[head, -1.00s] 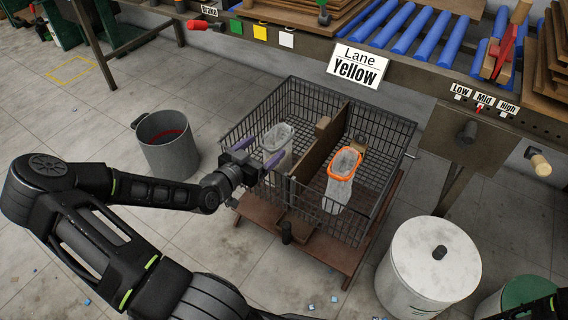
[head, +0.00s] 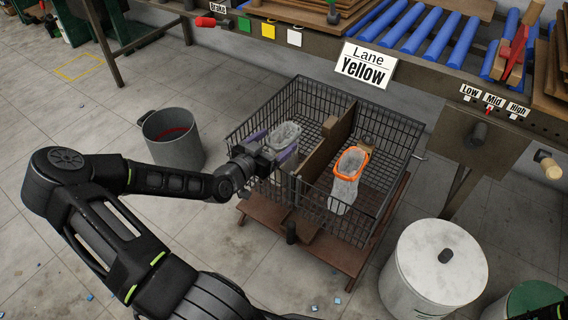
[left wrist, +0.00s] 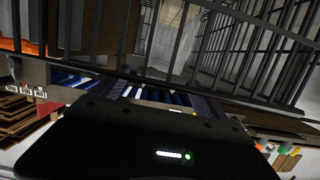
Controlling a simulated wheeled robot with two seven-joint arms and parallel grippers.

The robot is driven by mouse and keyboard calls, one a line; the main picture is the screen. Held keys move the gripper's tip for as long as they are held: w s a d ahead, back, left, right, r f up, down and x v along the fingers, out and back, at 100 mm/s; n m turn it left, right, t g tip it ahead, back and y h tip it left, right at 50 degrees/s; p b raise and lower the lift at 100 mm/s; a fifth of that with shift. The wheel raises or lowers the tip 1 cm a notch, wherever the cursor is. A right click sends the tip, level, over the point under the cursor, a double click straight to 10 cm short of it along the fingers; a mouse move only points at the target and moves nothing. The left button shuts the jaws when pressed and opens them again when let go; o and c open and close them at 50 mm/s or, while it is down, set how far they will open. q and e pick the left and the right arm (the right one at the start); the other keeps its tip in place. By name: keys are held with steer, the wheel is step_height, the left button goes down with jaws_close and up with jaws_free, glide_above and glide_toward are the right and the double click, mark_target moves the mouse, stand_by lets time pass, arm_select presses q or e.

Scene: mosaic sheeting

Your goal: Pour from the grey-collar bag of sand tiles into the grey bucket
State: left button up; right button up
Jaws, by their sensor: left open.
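The grey-collar bag (head: 286,134), pale and translucent, stands in the left compartment of the wire basket (head: 262,122). My left gripper (head: 273,146) is open at the basket's left front, its purple-tipped fingers at the near side of the bag and partly hiding its lower part. I cannot tell if they touch it. In the left wrist view the bag (left wrist: 172,48) is a dim pale shape behind wire bars, ahead of the fingers (left wrist: 150,93). The grey bucket (head: 176,151), with red inside, stands on the floor left of the basket. My right gripper is out of view.
A bag with an orange collar (head: 347,178) stands in the right compartment, past a brown divider (head: 325,147). A white lidded bin (head: 415,285) stands front right. The roller conveyor and Lane Yellow sign (head: 362,65) are behind. Floor between bucket and basket is clear.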

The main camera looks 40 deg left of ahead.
mark_target(284, 133)
arm_select(q)
steer(key=w, duration=0.2)
steer(key=w+f+b, duration=0.1)
steer(key=shift+w, duration=0.35)
steer(key=shift+w+a+b, duration=0.1)
steer(key=shift+w+b, duration=0.25)
steer(key=shift+w, duration=0.15)
jaws_close()
stand_by(0.6)
steer(key=shift+r, duration=0.1)
